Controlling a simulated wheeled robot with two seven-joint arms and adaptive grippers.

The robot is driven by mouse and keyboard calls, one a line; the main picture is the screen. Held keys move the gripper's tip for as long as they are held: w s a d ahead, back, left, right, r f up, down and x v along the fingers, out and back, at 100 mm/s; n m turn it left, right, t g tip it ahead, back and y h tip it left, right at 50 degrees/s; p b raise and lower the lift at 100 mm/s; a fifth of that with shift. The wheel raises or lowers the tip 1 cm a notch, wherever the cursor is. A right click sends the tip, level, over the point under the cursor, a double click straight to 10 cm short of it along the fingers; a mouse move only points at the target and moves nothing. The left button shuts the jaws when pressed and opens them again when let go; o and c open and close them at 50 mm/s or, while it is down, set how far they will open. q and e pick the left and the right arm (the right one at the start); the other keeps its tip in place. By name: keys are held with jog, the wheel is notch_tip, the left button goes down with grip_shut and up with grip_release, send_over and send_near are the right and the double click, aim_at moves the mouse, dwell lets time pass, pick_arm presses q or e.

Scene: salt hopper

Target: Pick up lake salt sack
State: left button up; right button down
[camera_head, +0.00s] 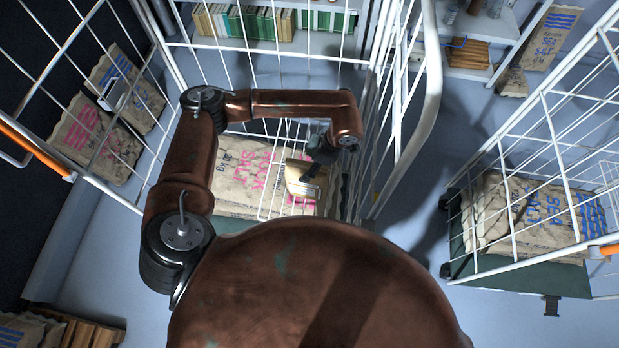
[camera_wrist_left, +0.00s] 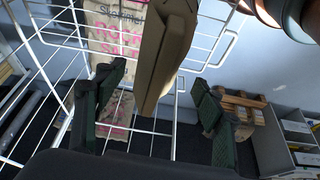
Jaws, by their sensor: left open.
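My left gripper (camera_head: 318,158) is at the wire cage in the middle of the head view, with its arm folded over from the left. A small tan sack or packet (camera_head: 304,180) is right beside its fingers. In the left wrist view the fingers of the gripper (camera_wrist_left: 157,76) are spread wide. A tan sack-like thing (camera_wrist_left: 165,50), seen edge-on, stands between them with gaps on both sides. No label on it is readable, so I cannot tell whether it is the lake salt sack. My right gripper is not in view.
Large sacks with pink "rock salt" print (camera_head: 245,175) lie in the wire cage (camera_head: 280,48). Sea salt sacks (camera_head: 545,215) lie in another cage trolley at right. More sacks (camera_head: 95,140) lean at left. Cage wires surround my left gripper closely. Bare floor (camera_head: 405,225) lies between the cages.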

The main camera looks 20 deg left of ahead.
aim_at(305, 168)
pick_arm(q)
jog(key=shift+w+f, duration=0.1)
jog(key=shift+f, duration=0.3)
jog(key=shift+w+a+f, duration=0.1)
jog(key=shift+a+f, duration=0.05)
jog(key=shift+f, duration=0.1)
jog(key=shift+a+f, duration=0.15)
jog(key=shift+f, duration=0.3)
jog(key=shift+a+f+p, duration=0.3)
jog(key=shift+f+p, duration=0.2)
jog(key=shift+f, duration=0.15)
jog(key=shift+p+x, duration=0.75)
jog(key=shift+x, duration=1.6)
jog(key=shift+d, duration=0.1)
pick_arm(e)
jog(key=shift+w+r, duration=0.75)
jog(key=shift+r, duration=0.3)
pick_arm(q)
jog(key=shift+c, duration=0.7)
